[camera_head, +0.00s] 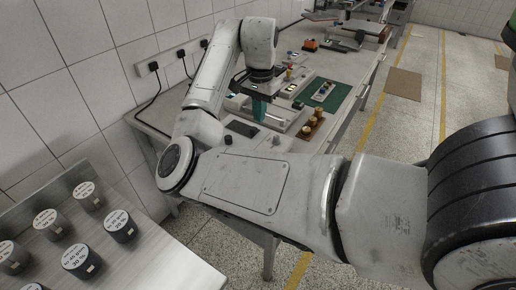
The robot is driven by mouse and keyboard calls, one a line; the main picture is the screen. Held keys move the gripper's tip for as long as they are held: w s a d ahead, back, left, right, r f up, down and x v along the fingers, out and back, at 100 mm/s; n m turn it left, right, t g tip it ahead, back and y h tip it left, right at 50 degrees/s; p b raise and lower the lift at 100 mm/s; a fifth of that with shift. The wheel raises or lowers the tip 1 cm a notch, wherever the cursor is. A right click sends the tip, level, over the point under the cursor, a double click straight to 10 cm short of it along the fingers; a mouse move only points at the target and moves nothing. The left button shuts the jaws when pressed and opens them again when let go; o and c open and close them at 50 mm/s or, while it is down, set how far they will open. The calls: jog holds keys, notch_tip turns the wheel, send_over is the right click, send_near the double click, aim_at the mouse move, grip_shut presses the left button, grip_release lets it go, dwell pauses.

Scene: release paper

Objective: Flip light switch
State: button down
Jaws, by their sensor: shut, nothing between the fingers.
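My arm reaches from the right foreground over a workbench (345,110) along the wall. My gripper (259,117), with teal fingers, points down above the bench and is shut with nothing in it. No light switch can be made out for certain. A pale wall strip (169,61) with black plugs is on the tiled wall, left of my gripper. A small light-coloured box (289,90) with what may be a lit face stands on the bench just right of my gripper. Bench parts behind my arm are hidden.
A green mat (339,98) with a small device lies right of the gripper. A brown holder (311,127) with several round pieces is near the bench front. An orange item (310,45) sits farther back. A metal table (180,262) with dark cylinders is at lower left.

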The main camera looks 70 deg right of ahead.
jog(key=shift+s+r, duration=0.1)
jog(key=shift+r, duration=0.05)
dwell(0.3)
jog(key=shift+s+a+r+p, duration=0.1)
jog(key=shift+s+a+p, duration=0.1)
jog(key=shift+s+p, duration=0.6)
jog(key=shift+w, duration=0.15)
notch_tip(320, 180, up, 14)
jog(key=s+p, duration=0.2)
jog(key=p, duration=0.2)
jog(key=shift+s+a, duration=0.3)
